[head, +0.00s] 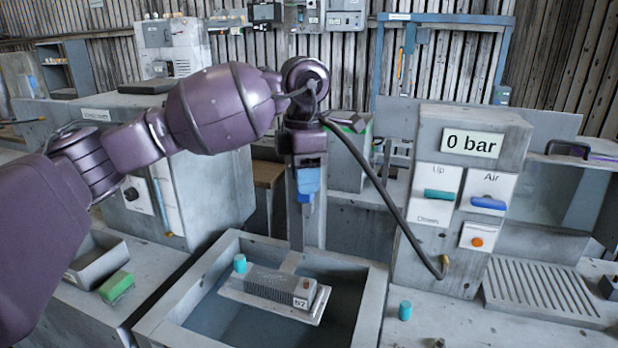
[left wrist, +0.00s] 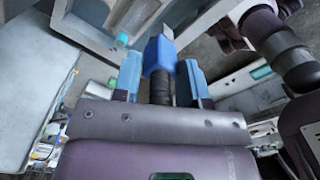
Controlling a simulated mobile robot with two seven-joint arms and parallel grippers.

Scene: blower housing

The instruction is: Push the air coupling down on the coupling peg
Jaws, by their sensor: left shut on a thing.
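My left gripper (head: 308,182) hangs over the back of the grey basin, pointing down. In the left wrist view its two blue fingers (left wrist: 160,72) are shut on the air coupling (left wrist: 160,50), a blue piece with a black ribbed neck. A dark hose (head: 385,190) runs from beside the gripper to a brass fitting on the control box. The grey housing (head: 280,284), marked 57, sits on a plate inside the basin. A teal peg (head: 240,264) stands upright at its left end, apart from the coupling. I cannot tell whether this is the coupling peg. My right gripper does not show.
The basin (head: 375,310) holds dark water. The control box (head: 430,150) reads 0 bar, with a teal Up/Down lever (head: 439,194), a blue Air lever (head: 488,203) and an orange button (head: 477,242).

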